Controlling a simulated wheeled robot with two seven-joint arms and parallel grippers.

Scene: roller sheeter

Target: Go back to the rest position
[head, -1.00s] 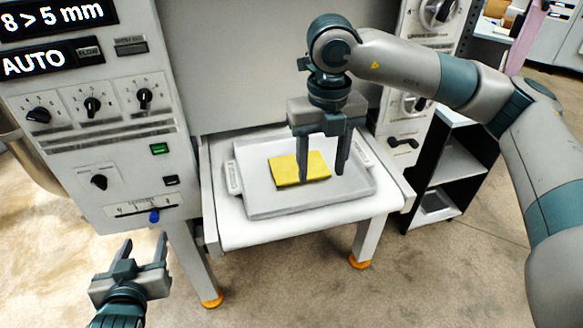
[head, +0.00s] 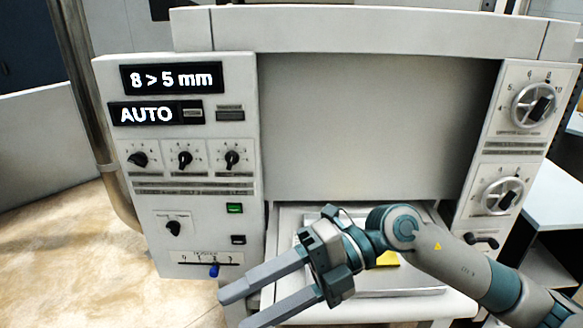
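My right gripper (head: 270,298) reaches in from the right, in front of the machine's outfeed shelf. Its two fingers point to the lower left, spread apart with nothing between them. My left gripper is out of the picture. A yellow dough sheet (head: 387,259) lies on the grey tray (head: 405,280), mostly hidden behind my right wrist and forearm. The roller sheeter (head: 380,130) stands ahead, its display (head: 172,78) reading "8 > 5 mm" with "AUTO" below.
The left control panel (head: 185,205) has several knobs, a green button (head: 234,208) and a blue-tipped slider (head: 214,271). Dials (head: 535,105) and a crank handle (head: 482,240) are on the right. A shelf unit (head: 555,220) stands at the right. Floor at the lower left is clear.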

